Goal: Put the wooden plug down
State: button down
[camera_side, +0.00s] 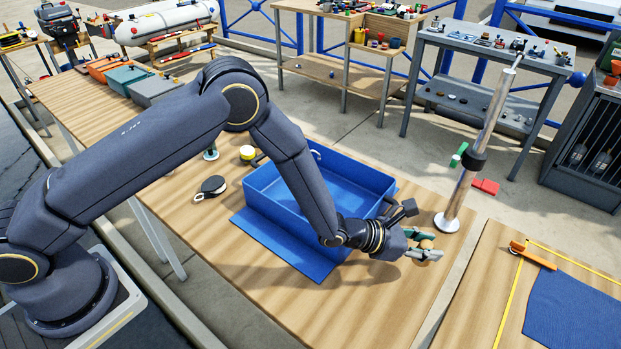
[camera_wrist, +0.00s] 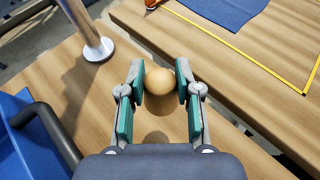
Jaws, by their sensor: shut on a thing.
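The wooden plug (camera_wrist: 160,81) is a round, tan piece held between the green-padded fingers of my gripper (camera_wrist: 160,92) in the wrist view. In the side view my gripper (camera_side: 424,250) is near the right end of the wooden table, and the plug (camera_side: 426,244) shows small between its fingers. A shadow lies on the table below the plug in the wrist view, so it appears held a little above the tabletop. The plug's lower part is partly hidden.
A blue tray (camera_side: 270,208) stands left of my gripper on a blue mat (camera_side: 285,247). A metal post (camera_side: 476,150) on a round base rises behind my gripper. A second table with blue cloth (camera_side: 575,310) is at right, across a gap. Bare wood (camera_side: 385,300) lies in front.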

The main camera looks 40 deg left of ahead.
jog(key=shift+w+d+f, duration=0.2)
jog(key=shift+w+f, duration=0.2)
jog(key=shift+f, duration=0.15)
jog(key=shift+w+d+f, duration=0.2)
jog(key=shift+w+f, duration=0.2)
jog(key=shift+f, duration=0.1)
jog(key=shift+w+d+f, duration=0.1)
jog(key=shift+w+f, duration=0.05)
jog(key=shift+f, duration=0.75)
jog(key=shift+w+d+f, duration=0.1)
jog(key=shift+f, duration=0.8)
jog(key=shift+f, duration=0.1)
jog(key=c, duration=0.8)
grip_release()
